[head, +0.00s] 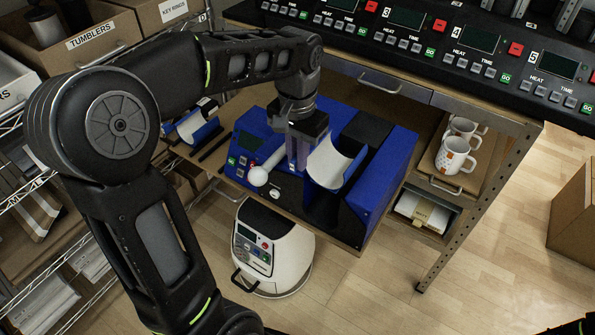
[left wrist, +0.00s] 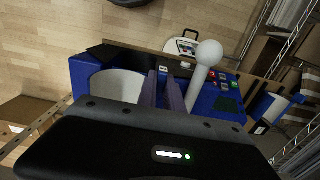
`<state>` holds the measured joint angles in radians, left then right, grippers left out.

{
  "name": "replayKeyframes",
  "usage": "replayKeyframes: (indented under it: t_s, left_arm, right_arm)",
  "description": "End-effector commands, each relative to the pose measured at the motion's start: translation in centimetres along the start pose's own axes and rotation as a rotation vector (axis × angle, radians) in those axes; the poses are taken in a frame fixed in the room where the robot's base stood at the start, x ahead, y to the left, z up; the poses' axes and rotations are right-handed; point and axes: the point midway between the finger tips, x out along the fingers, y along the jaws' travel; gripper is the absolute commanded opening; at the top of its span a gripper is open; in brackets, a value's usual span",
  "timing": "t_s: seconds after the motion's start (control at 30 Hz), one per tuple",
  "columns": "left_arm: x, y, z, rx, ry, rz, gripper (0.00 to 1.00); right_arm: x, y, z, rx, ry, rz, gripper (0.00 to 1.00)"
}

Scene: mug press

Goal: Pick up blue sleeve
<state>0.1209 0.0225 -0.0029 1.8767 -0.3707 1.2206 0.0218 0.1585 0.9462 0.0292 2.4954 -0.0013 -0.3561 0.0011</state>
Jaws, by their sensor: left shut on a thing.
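A blue press (head: 375,178) sits on the bench, with a white ball-ended lever (head: 258,177) and a button panel at its left. A curved blue sleeve (head: 333,164) with a white inside lies in the press; its white inside also shows in the left wrist view (left wrist: 118,86). My left gripper (head: 298,160) points down between the lever and the sleeve. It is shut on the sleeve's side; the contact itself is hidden. In the left wrist view its fingers (left wrist: 166,92) stand close together beside the lever. My right gripper is not seen.
A similar blue holder with a white inside (head: 197,127) lies left of the press. White mugs (head: 455,155) stand on the right shelf. A control panel (head: 420,45) runs along the back. A white rounded machine (head: 285,258) stands below the bench.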

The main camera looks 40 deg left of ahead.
Motion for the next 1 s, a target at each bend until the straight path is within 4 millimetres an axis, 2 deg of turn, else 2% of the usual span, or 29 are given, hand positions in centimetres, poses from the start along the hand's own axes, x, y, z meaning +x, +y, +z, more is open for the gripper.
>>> replayKeyframes:
  t_s: [0.1, 0.23, 0.87, 0.9, 1.0]
  left_arm:
    - [-1.5, 0.0, -0.1, 0.0, 0.005, 0.0, 0.0]
    - [-2.3, 0.0, -0.1, -0.001, 0.003, 0.001, 0.0]
    - [-2.5, 0.0, -0.1, -0.001, 0.002, 0.0, 0.0]
    - [-2.5, 0.0, -0.1, -0.001, 0.002, 0.0, 0.07]
    - [-2.5, 0.0, 0.0, -0.001, 0.002, 0.0, 0.0]
  right_arm:
    - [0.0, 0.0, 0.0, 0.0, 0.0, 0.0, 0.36]
    - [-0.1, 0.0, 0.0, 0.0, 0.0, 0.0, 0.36]
    - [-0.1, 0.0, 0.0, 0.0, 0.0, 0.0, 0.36]
    - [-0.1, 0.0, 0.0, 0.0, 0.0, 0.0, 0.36]
    - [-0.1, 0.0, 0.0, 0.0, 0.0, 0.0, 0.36]
